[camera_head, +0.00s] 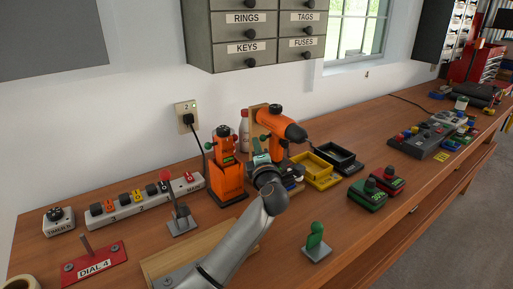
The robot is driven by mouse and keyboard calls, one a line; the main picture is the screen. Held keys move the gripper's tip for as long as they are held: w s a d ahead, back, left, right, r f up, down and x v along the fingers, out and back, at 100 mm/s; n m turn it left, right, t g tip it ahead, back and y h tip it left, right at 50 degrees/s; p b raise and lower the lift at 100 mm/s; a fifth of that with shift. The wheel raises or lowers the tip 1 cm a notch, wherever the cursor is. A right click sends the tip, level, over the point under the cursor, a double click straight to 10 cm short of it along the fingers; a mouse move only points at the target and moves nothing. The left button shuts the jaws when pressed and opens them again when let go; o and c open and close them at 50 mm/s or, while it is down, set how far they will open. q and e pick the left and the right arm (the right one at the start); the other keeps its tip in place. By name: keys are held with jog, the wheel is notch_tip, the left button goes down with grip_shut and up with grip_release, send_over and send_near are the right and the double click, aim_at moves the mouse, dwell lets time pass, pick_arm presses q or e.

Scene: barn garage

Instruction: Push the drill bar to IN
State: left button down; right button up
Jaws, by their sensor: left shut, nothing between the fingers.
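An orange and black drill (280,124) stands upright near the wall at mid-bench, its dark nose pointing right. My left arm reaches up from the bottom of the head view. My left gripper (261,158) is just in front of the drill's lower part, shut with nothing in it. It hides the drill's handle and base in part. I cannot make out a separate drill bar or an IN mark, nor whether the gripper touches the drill. My right gripper is not in view.
An orange charger-like unit (227,168) stands close left of my gripper. A yellow tray (318,172) and a black tray (340,158) lie to the right. A green-handled lever (315,241) stands in front. Bare bench lies around the lever.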

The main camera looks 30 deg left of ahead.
pick_arm(q)
jog(key=shift+w+d, duration=0.2)
jog(key=shift+w, duration=0.3)
jog(key=shift+w+d, duration=0.2)
jog(key=shift+w, duration=0.25)
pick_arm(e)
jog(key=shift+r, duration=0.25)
pick_arm(q)
jog(key=shift+p, duration=0.3)
